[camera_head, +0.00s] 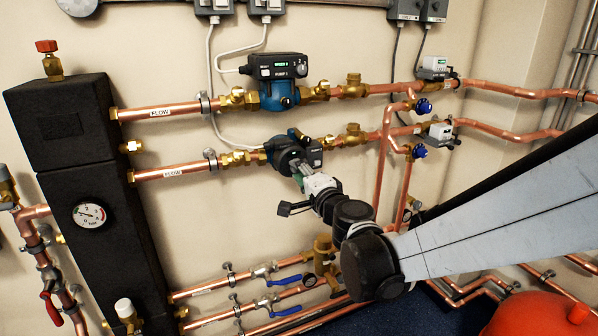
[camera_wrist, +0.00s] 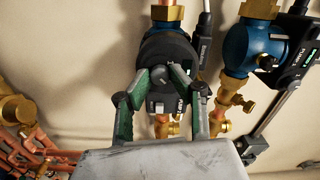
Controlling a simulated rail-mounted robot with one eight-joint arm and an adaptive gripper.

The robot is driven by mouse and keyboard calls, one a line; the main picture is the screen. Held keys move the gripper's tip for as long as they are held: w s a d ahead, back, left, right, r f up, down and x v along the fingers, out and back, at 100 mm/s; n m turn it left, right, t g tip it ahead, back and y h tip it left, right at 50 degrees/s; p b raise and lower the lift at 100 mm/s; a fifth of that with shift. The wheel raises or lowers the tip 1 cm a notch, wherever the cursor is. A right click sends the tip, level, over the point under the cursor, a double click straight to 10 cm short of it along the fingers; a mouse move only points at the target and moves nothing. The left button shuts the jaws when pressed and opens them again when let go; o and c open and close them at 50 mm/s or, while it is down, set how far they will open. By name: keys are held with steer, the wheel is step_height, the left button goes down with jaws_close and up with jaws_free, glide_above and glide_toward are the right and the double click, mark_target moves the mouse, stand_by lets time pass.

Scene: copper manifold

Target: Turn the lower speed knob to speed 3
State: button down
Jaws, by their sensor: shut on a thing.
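The lower pump (camera_head: 281,151) sits on the lower of two copper flow pipes, with a blue body and a dark round front face. My gripper (camera_head: 298,172) reaches its front from the lower right and covers much of it. In the wrist view the green-padded fingers of my gripper (camera_wrist: 172,80) are closed around the dark speed knob (camera_wrist: 178,73) on the front of the pump (camera_wrist: 168,48). A pale marking shows below the knob, but I cannot read the speed setting. The contact between fingertips and knob is partly hidden.
The upper pump (camera_head: 278,92) sits just above, and beside it in the wrist view (camera_wrist: 238,48). A black manifold block (camera_head: 80,180) with a gauge (camera_head: 90,215) stands left. Blue-handled valves (camera_head: 285,311) lie below. A red vessel (camera_head: 535,315) is at lower right.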

stand_by(0.3)
steer(key=c, duration=1.5)
jaws_free()
steer(key=shift+c, duration=0.2)
steer(key=shift+s, duration=0.1)
steer(key=v, duration=1.2)
steer(key=s+d+r+n+g+p, duration=0.1)
steer(key=s+r+n+g+p, duration=0.2)
steer(key=s+n+g+p, duration=0.35)
steer(key=s+d+f+n+g+h+p, duration=0.2)
steer(key=s+d+h, duration=0.5)
steer(key=s+d, duration=0.7)
steer(key=shift+s+n+g+p, duration=0.45)
steer(key=shift+s+n+p, duration=0.1)
steer(key=shift+n, duration=0.7)
